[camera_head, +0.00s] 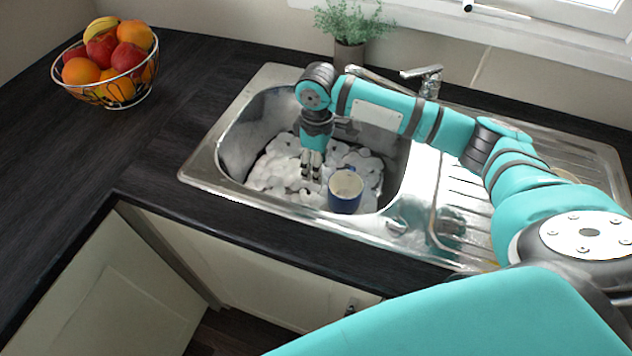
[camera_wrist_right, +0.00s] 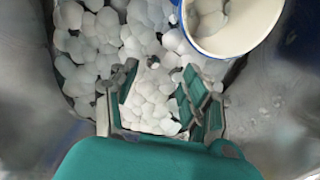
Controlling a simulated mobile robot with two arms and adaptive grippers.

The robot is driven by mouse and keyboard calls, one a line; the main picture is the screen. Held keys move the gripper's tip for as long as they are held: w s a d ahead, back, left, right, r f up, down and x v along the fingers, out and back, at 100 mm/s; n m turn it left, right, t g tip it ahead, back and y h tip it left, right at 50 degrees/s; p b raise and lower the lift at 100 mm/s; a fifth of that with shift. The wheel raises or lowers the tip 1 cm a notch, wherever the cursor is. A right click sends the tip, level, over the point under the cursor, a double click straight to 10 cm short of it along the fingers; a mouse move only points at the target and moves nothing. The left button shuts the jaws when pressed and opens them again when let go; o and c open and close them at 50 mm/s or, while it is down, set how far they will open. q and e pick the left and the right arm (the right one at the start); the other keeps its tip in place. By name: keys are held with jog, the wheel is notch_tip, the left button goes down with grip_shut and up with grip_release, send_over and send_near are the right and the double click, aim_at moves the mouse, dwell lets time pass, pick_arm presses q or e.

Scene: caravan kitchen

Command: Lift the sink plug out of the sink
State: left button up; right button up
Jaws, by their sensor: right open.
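The steel sink (camera_head: 240,150) holds a heap of white foam-like lumps (camera_head: 275,170) that covers much of its bottom. My right gripper (camera_head: 311,176) points down into the basin, just above the lumps, with its fingers apart and nothing between them. In the right wrist view the open fingers (camera_wrist_right: 158,82) frame white lumps. A small dark spot (camera_wrist_right: 153,62) shows among the lumps near the fingertips; it may be part of the sink plug, but I cannot tell. Otherwise the plug is hidden. My left gripper is out of view.
A blue mug (camera_head: 343,203) stands in the sink close to the right of my gripper; its rim (camera_wrist_right: 236,52) shows in the wrist view. The tap (camera_head: 425,80) and a potted plant (camera_head: 349,40) are behind. A fruit bowl (camera_head: 110,95) stands on the dark worktop at left.

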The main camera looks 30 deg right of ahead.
jog(key=f, duration=0.2)
jog(key=w+f, duration=0.1)
jog(key=f, duration=0.2)
jog(key=shift+d+f, duration=0.1)
jog(key=shift+d, duration=0.05)
grip_shut()
